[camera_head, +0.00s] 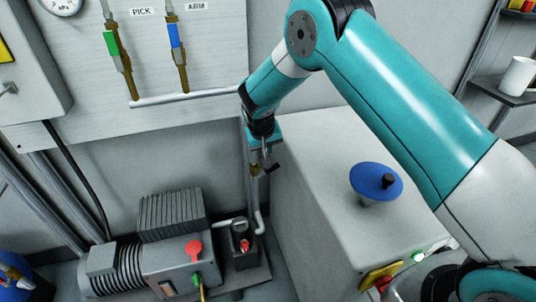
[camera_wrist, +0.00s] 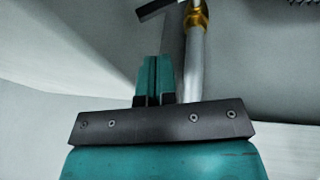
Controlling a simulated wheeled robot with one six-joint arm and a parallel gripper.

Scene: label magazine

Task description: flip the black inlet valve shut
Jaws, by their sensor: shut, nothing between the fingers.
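The black inlet valve lever (camera_head: 272,169) sticks out to the right of a brass fitting (camera_head: 254,170) on the vertical grey pipe, beside the white cabinet. In the wrist view the black lever (camera_wrist: 156,9) shows at the top edge, slanting out to the left, partly cut off by the frame. The brass fitting (camera_wrist: 196,17) is on the pipe right of the fingers. My gripper (camera_head: 266,157) points down just above the lever. Its fingers are shut and empty in the wrist view (camera_wrist: 153,65). Whether they touch the lever is unclear.
The white cabinet (camera_head: 320,215) stands close on the right, with a blue knob (camera_head: 377,183) on top. A pump (camera_head: 165,260) sits below left. Green (camera_head: 111,43) and blue (camera_head: 174,36) valve handles are on the wall panel. Free space lies left of the pipe.

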